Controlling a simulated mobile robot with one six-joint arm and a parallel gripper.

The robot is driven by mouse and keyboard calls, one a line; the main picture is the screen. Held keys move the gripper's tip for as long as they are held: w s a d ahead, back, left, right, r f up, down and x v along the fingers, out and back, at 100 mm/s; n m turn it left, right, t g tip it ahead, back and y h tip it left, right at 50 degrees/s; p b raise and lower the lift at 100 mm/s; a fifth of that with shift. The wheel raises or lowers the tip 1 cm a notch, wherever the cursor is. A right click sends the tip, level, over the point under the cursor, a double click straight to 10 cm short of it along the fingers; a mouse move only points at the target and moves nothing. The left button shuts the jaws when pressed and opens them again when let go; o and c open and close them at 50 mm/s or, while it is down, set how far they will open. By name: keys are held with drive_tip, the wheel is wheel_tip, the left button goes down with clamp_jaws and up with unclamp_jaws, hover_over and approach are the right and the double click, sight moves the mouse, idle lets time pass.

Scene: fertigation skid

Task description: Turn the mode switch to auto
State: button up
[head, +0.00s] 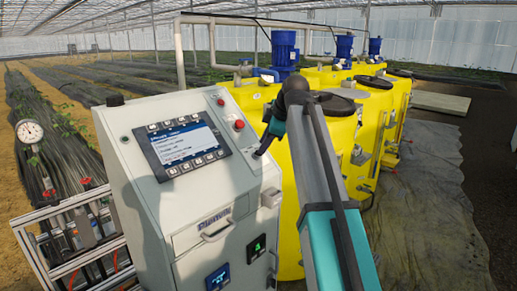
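The grey control cabinet (150,215) stands left of centre, with a sloped top panel. The panel carries a lit display (183,146) with rows of buttons, a red button (239,124) and a red lamp-like part (220,101). I cannot make out which part is the mode switch, or its setting; part of the panel's right side is covered. My arm rises from the bottom right and bends down toward the cabinet. My gripper (262,152) is a small dark shape by the panel's right edge. Its fingers are too small to read, and I cannot tell whether it touches anything.
Yellow tanks (381,138) with blue motors (284,48) stand close behind and right of the cabinet. A metal frame with pipes (88,222) and a round gauge (30,131) are at left. The grey ground sheet (430,215) at right is clear.

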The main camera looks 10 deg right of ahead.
drive_tip(key=shift+p+x, duration=0.5)
drive_tip(key=shift+x, duration=1.7)
